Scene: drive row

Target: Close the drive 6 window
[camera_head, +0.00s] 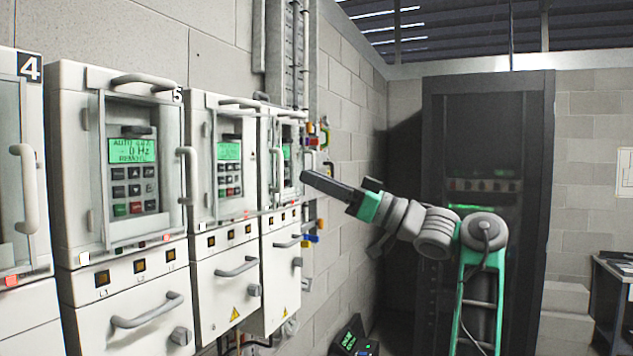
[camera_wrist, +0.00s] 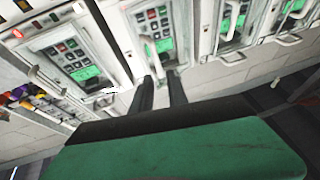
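The third cabinet (camera_head: 223,205) from the left follows those marked 4 and 5, so I take it as drive 6; its own number is not readable. Its window (camera_head: 230,165) shows a lit green display and keypad, with a vertical handle (camera_head: 278,170) at the right. I cannot tell how far the window stands open. My gripper (camera_head: 308,180) is side-on near the fourth cabinet's front. In the wrist view, upside down, my gripper (camera_wrist: 161,82) has its two fingers apart and empty, pointing at the cabinet fronts. No contact with a handle is clear.
The drive 5 cabinet (camera_head: 120,262) and the fourth cabinet (camera_head: 279,262) flank it. Several coloured padlocks or tags (camera_head: 312,238) hang on the wall beyond. A dark rack (camera_head: 437,130) stands behind my arm. A small dark device (camera_head: 352,338) sits low by the wall.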

